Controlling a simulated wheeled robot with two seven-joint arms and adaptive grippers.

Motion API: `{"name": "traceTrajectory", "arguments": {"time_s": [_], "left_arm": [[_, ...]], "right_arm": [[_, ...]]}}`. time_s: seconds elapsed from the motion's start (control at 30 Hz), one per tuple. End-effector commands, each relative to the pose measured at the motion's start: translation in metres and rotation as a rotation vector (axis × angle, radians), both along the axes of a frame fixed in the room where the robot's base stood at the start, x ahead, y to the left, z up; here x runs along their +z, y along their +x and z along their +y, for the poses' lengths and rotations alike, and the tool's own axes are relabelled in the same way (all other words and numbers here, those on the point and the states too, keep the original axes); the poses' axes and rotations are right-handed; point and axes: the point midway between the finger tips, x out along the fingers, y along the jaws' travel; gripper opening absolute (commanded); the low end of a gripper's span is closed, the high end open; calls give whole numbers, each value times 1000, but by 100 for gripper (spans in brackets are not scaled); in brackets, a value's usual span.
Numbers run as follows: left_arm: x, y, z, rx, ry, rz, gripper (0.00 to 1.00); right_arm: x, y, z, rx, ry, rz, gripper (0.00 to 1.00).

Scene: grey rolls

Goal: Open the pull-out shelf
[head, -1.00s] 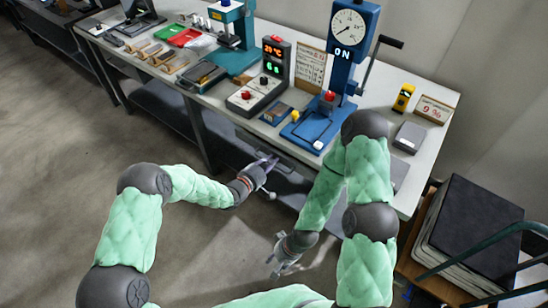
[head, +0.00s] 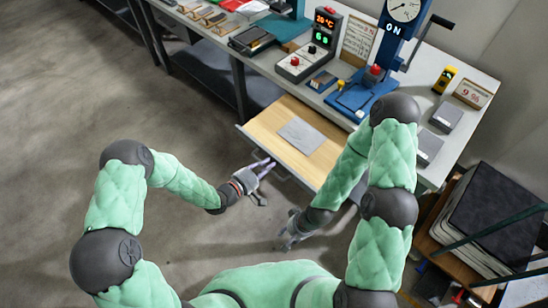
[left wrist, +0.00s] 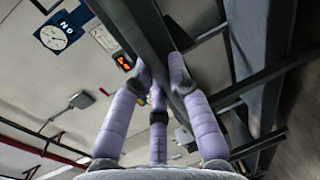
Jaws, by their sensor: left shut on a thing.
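The pull-out shelf (head: 268,126) sticks out from under the bench top, with a light wooden surface and a dark front edge. A flat grey sheet (head: 301,136) lies on it. My left gripper (head: 268,166) is at the shelf's front edge, shut on it. In the left wrist view the lilac fingers (left wrist: 160,75) close around a dark bar (left wrist: 150,40), seen from below. My right gripper (head: 287,240) hangs lower, in front of the shelf and apart from it, empty, its fingers spread.
The bench carries a control box (head: 310,53) with lit digits, a blue press (head: 390,50) and a yellow device (head: 445,79). At the right stands a cart with a stack of black-topped sheets (head: 495,215). The floor (head: 60,150) at the left is clear.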

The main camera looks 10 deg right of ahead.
Motion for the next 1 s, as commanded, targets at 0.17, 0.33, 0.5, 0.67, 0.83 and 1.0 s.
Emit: {"name": "traceTrajectory", "arguments": {"time_s": [0.17, 0.33, 0.5, 0.67, 0.83, 1.0], "left_arm": [[-1, -6, 6, -1, 1, 2, 0], [-1, -6, 6, -1, 2, 3, 0], [-1, -6, 6, -1, 2, 3, 24], [-1, -5, 6, -1, 1, 2, 43], [-1, -5, 6, 0, 1, 1, 43], [0, -8, 11, 2, 0, 1, 43]], "right_arm": [[1, 0, 0, 0, 0, 0, 40], [1, 0, 0, 0, 0, 1, 40], [1, 0, 0, 0, 0, 1, 40], [1, 0, 0, 0, 0, 1, 40], [1, 0, 0, 0, 0, 1, 40], [1, 0, 0, 0, 0, 1, 40]]}}
